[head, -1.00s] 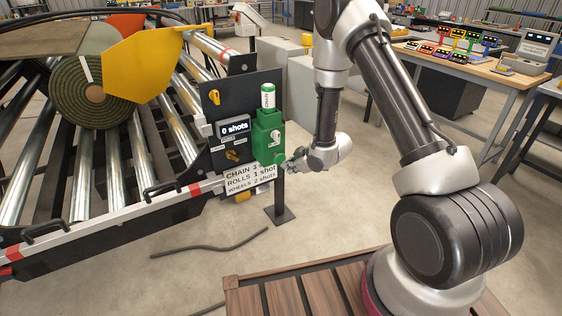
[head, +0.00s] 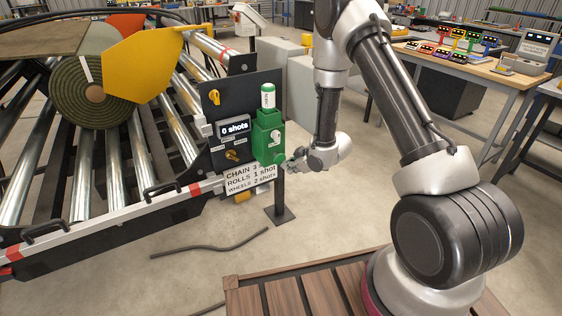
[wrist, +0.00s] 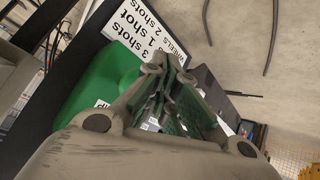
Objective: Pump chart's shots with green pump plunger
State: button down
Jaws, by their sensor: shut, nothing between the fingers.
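I cannot tell clearly which part is the plunger. The counter (head: 235,128) reads 0 shots. The white chart (head: 250,179) lists chain, rolls 1 shot and wheels 2 shots; the wrist view of the chart (wrist: 138,38) shows 3 shots on its first line. My gripper (head: 288,164) is shut and empty, just right of the pump's lower part. In the wrist view my gripper (wrist: 170,72) has green behind it; contact is unclear.
A roller conveyor (head: 110,170) with a turf roll (head: 90,92) and a yellow plate (head: 140,60) fills the left. Yellow knobs (head: 214,97) sit on the panel. A post with a base (head: 280,215) stands below. A hose (head: 210,248) lies on the floor. Benches stand at right.

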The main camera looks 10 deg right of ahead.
jog(key=shift+w, duration=0.1)
jog(key=shift+w+a, duration=0.15)
jog(key=shift+w, duration=0.15)
jog(key=shift+w+a, duration=0.2)
jog(key=shift+w, duration=0.45)
jog(key=shift+w+a, duration=0.2)
jog(key=shift+w, duration=0.4)
dwell(1.2)
dwell(0.3)
jog(key=shift+s+d, duration=0.3)
jog(key=shift+s, duration=0.55)
jog(key=shift+s+d, duration=0.25)
jog(key=shift+s, duration=0.55)
jog(key=shift+s+d, duration=0.25)
jog(key=shift+s, duration=0.55)
jog(key=shift+s+d, duration=0.25)
jog(key=shift+s, duration=0.55)
jog(key=shift+s+d, duration=0.25)
jog(key=shift+s, duration=0.55)
